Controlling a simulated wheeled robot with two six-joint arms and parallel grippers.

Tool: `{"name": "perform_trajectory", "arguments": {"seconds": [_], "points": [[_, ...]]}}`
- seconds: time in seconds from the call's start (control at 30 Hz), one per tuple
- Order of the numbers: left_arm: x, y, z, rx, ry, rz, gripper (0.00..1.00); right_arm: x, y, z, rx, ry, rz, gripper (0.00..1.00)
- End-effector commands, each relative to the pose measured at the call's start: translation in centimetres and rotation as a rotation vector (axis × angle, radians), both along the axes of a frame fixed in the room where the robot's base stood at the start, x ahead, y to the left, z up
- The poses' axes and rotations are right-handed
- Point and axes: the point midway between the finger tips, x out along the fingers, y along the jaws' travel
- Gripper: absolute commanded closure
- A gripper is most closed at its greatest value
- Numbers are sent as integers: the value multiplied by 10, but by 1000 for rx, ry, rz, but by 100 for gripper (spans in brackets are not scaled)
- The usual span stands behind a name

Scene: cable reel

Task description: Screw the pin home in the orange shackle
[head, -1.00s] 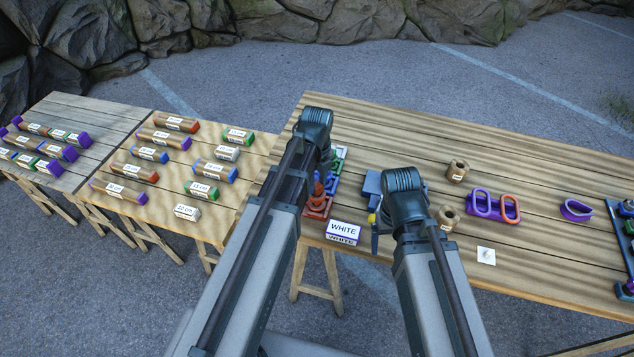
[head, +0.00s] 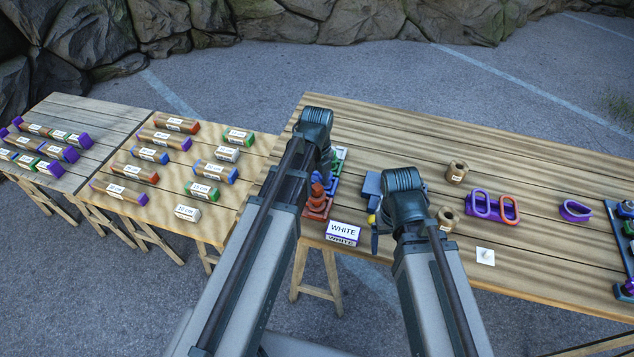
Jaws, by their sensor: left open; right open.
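I cannot make out a shackle with its pin for certain. An orange oval loop (head: 509,209) stands beside a purple loop (head: 481,204) on the right half of the near table. An orange-red stacked piece (head: 317,197) sits at the table's left end, partly behind my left arm. A white square with a small pale piece (head: 486,256) lies near the front edge. Both my arms reach up from the bottom, over the table's left part.
A blue block (head: 371,184) stands left of my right arm, partly hidden. A WHITE-labelled box (head: 343,232), two brown spools (head: 457,171), a purple curved piece (head: 575,210) and a dark rack (head: 617,240) are on the table. Labelled bars cover the left table (head: 163,218). The table's back is clear.

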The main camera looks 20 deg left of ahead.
Motion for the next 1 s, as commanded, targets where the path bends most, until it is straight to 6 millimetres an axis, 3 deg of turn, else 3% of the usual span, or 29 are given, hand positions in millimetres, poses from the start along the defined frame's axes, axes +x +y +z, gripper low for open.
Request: {"name": "perform_trajectory", "arguments": {"seconds": [0.5,0.87,1.0], "points": [[0,0,41,0,0,0,39,0,0,41,0,0,0,12],[0,0,40,0,0,6,39,0,0,40,0,0,2,12],[0,0,40,0,0,87,39,0,0,40,0,0,2,12]]}}
